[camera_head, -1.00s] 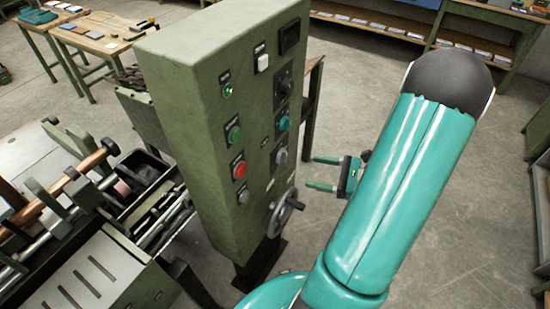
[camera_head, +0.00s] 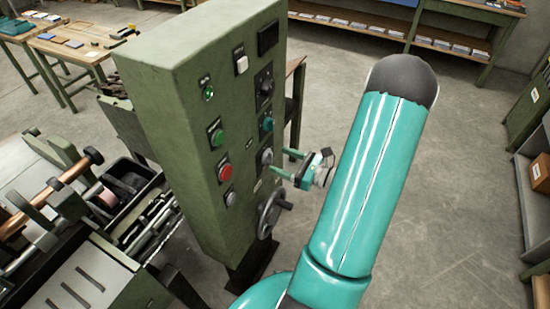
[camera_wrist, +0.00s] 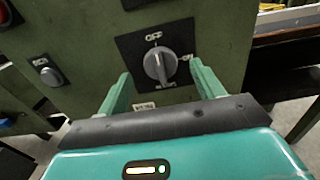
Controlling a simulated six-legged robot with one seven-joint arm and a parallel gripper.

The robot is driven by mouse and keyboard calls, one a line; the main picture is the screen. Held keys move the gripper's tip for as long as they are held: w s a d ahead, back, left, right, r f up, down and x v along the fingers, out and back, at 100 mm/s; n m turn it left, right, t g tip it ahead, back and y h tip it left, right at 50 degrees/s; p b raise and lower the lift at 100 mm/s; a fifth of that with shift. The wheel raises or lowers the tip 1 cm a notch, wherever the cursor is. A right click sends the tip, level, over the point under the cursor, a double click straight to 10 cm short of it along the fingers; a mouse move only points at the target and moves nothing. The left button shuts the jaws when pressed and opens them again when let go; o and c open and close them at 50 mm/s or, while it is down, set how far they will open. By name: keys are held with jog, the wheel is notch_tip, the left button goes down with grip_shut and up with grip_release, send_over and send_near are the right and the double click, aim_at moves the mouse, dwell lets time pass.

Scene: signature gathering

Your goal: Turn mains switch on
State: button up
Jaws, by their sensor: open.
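The rotary switch is a grey knob (camera_wrist: 160,64) on a black plate marked OFF at the top and ON at the right, in the wrist view. Its grip bar is roughly upright, pointing towards OFF. In the head view this grey knob (camera_head: 264,158) sits on the green cabinet (camera_head: 180,110), below a teal knob. My gripper (camera_head: 279,162) is open and empty, its two teal fingers pointing at the panel. In the wrist view my gripper (camera_wrist: 161,71) has one finger either side of the knob; whether the tips reach it is unclear. A small label (camera_wrist: 144,106) below is unreadable.
Above the grey knob are the teal knob (camera_head: 267,124) and a black knob (camera_head: 265,88). A handwheel (camera_head: 272,212) juts out below. Green (camera_head: 217,135) and red (camera_head: 225,172) buttons are to the left.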

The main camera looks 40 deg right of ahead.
aim_at(272, 157)
jog(key=shift+x, duration=1.55)
jog(key=c, duration=1)
